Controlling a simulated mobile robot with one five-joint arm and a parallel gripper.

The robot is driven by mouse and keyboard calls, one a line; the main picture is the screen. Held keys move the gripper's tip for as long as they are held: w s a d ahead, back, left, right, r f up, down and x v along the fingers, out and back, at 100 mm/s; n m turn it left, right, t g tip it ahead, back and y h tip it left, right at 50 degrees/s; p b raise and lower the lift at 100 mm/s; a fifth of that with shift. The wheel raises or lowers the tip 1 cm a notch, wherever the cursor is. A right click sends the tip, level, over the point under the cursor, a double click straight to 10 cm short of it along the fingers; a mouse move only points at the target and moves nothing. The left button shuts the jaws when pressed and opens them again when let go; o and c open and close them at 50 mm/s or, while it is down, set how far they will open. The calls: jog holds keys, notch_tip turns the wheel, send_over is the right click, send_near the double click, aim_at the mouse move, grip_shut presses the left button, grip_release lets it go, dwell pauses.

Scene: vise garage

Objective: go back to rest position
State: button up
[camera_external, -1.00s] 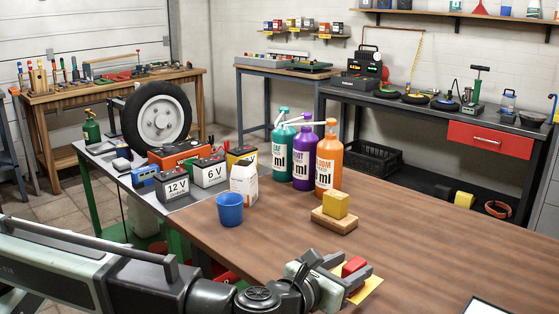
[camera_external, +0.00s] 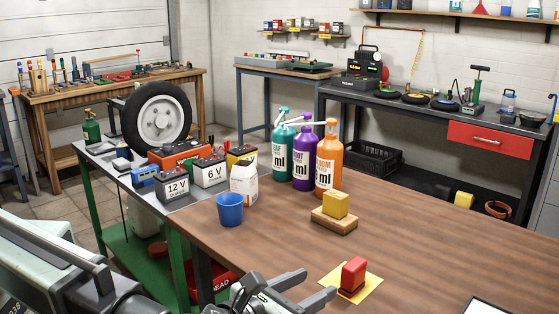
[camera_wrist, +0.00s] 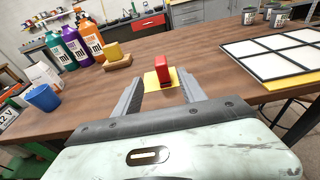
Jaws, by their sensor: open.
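My gripper (camera_external: 312,287) is open and empty at the front edge of the wooden table, left of a red block-like object (camera_external: 353,275). The red object stands on a yellow square (camera_external: 366,288) on the tabletop, apart from my fingers. In the wrist view my two grey fingers (camera_wrist: 158,97) point toward the red object (camera_wrist: 162,74), which shows between and beyond their tips on the yellow square (camera_wrist: 152,82).
A yellow block (camera_external: 335,204) sits on a wooden block (camera_external: 334,220) further back. A blue cup (camera_external: 229,210), a white carton (camera_external: 244,184) and several pump bottles (camera_external: 328,160) stand behind. A white-panelled grid (camera_wrist: 281,50) lies at right in the wrist view.

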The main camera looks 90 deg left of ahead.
jog(key=s+a+f+n+g+h, duration=0.5)
jog(key=s+f+n, duration=0.4)
jog(key=n, duration=0.4)
jog(key=s+a+f+n+g+h, duration=0.4)
jog(key=s+f+n+g+h, duration=0.25)
jog(key=f+n, duration=0.5)
notch_tip(320, 180, up, 17)
jog(key=n+p, duration=0.2)
jog(key=p, duration=1.4)
jog(key=shift+s+d, duration=0.2)
jog(key=shift+s, duration=0.15)
jog(key=shift+r+n, duration=0.1)
jog(key=shift+n, duration=0.15)
